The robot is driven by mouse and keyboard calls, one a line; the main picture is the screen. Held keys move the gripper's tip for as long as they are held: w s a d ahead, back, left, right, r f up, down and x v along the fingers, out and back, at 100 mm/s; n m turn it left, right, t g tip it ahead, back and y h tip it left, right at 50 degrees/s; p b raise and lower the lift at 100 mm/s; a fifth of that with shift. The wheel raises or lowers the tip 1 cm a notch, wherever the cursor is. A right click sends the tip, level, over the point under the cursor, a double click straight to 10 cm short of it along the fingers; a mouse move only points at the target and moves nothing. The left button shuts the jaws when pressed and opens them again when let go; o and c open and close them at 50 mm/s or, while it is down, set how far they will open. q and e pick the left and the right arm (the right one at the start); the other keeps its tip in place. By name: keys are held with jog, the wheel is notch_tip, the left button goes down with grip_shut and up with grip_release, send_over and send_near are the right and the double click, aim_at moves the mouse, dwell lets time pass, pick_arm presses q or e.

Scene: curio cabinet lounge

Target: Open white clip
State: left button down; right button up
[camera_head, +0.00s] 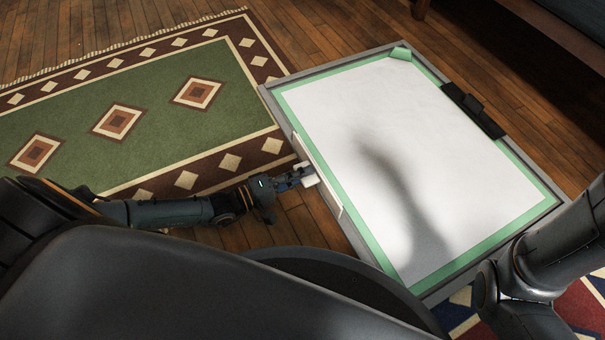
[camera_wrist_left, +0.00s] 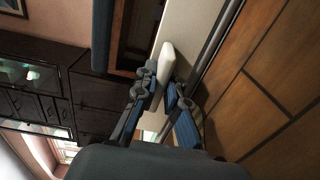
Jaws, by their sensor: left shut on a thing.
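The white clip (camera_head: 309,178) sits on the left edge of a grey board (camera_head: 281,112), with a long pale bar along that edge and a tab sticking out. My left gripper (camera_head: 294,179) reaches in from the left and is shut on the tab. In the left wrist view, the white clip (camera_wrist_left: 167,64) stands between the two fingers of the left gripper (camera_wrist_left: 160,92). The fingers hide part of the tab. My right arm shows at the lower right of the head view, but its gripper is not visible.
White paper (camera_head: 400,150) lies on the board, bordered by green tape (camera_head: 529,212). A black clip (camera_head: 474,107) sits on the right edge. A green patterned rug (camera_head: 150,100) covers the wooden floor at the left. A dark cabinet (camera_wrist_left: 95,92) shows in the left wrist view.

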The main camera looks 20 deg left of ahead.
pick_arm(q)
jog(key=c, duration=1.4)
grip_release()
jog(key=shift+s+a, duration=0.1)
jog(key=v, duration=1.1)
jog(key=shift+s+a, duration=0.2)
jog(key=shift+s, duration=0.1)
